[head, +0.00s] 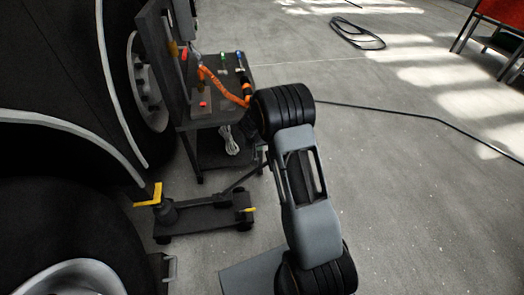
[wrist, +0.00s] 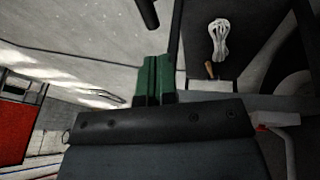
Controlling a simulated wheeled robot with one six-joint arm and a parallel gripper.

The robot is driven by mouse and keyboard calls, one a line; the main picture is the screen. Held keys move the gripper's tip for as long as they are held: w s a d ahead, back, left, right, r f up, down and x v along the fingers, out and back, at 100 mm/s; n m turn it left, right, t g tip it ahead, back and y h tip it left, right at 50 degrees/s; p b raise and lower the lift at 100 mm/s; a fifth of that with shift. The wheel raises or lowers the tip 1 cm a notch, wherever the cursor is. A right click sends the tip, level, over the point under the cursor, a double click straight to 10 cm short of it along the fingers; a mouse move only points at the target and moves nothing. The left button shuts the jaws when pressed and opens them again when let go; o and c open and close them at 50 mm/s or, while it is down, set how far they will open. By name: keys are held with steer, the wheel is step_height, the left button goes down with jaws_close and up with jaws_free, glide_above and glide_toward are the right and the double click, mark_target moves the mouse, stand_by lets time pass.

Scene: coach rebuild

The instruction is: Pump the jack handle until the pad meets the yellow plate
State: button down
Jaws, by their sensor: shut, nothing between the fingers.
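The floor jack (head: 205,214) stands low on the concrete beside the coach's wheels. Its round, dark pad (head: 168,206) is by the yellow plate (head: 149,196); I cannot tell whether they touch. The jack handle (head: 243,178) slopes up to the right from the jack toward my arm, and its upper end is hidden there. In the wrist view, my gripper (wrist: 153,82) shows green fingers, shut together and empty. A dark round-ended bar (wrist: 148,13) shows ahead of the fingers, apart from them; it may be the handle's end.
A dark cart (head: 215,118) with an orange hose (head: 226,87) stands behind the jack. A black cable (head: 400,114) crosses the floor at right. Open floor (head: 430,210) lies right of my arm.

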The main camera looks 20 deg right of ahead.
steer(key=b, duration=0.3)
glide_above(267, 163)
steer(key=a, duration=0.1)
step_height(267, 163, down, 10)
steer(key=shift+w+f, duration=0.1)
steer(key=shift+f, duration=0.1)
steer(key=shift+d+f, duration=0.45)
steer(key=shift+f, duration=0.1)
steer(key=shift+b, duration=0.3)
